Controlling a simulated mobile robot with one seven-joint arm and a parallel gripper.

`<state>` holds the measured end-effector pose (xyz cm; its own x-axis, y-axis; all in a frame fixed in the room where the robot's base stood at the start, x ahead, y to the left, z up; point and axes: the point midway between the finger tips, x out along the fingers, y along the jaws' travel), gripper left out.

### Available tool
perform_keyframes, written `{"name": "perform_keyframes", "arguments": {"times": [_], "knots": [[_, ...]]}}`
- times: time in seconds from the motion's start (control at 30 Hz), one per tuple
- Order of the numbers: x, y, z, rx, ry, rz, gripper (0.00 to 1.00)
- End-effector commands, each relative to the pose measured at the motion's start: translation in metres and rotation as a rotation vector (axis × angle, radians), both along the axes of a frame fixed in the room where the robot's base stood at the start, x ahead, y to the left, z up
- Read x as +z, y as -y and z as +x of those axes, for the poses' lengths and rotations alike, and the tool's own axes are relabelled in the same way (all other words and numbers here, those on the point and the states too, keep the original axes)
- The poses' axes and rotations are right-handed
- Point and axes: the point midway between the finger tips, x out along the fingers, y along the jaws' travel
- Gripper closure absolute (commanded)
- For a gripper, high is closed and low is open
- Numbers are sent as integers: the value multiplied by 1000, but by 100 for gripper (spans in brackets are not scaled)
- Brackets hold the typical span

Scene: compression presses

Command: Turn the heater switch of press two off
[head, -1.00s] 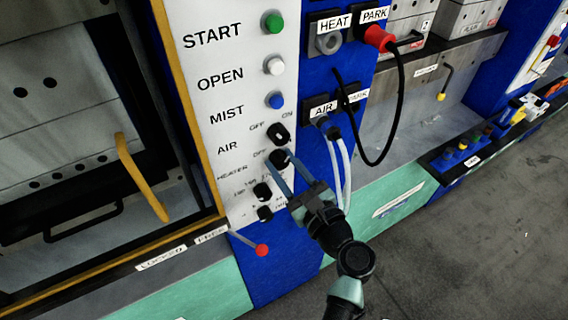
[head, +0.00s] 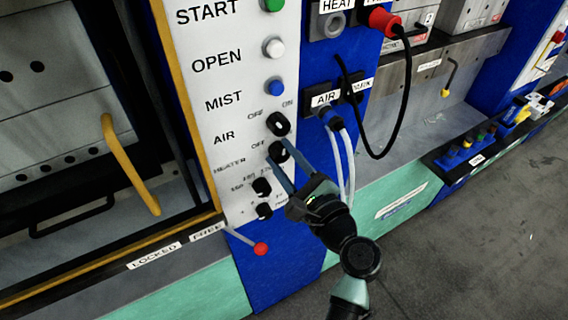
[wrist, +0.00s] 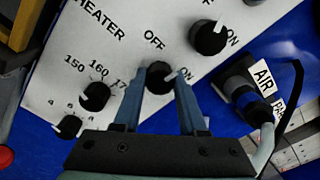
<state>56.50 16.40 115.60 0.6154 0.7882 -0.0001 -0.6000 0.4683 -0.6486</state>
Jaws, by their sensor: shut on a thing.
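The white panel (head: 222,118) carries the black heater switch (head: 277,151), a round knob beside the HEATER label, below the air switch (head: 278,123). My gripper (head: 289,150) reaches it from the lower right. In the wrist view the heater switch (wrist: 158,82) sits between my two fingertips (wrist: 160,72), which are shut on its sides. Its white mark points right, toward the ON label (wrist: 196,69). The OFF label (wrist: 153,40) is above the knob and is readable. The fingers partly cover the knob's sides.
The air switch is close by at the upper right in the wrist view. Smaller temperature knobs (wrist: 96,97) sit to the left. An AIR connector with pale hoses (head: 342,150) and a black cable (head: 400,105) hang right of the panel. A red-tipped lever (head: 260,249) is below.

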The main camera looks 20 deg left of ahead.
Motion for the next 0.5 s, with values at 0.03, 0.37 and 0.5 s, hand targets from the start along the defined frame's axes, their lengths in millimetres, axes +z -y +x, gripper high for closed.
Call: {"name": "perform_keyframes", "arguments": {"times": [0.03,0.37,0.5], "knots": [[-4,0,0,1,38,-29,100],[-4,0,0,1,272,-211,100],[-4,0,0,1,350,-272,100]]}}
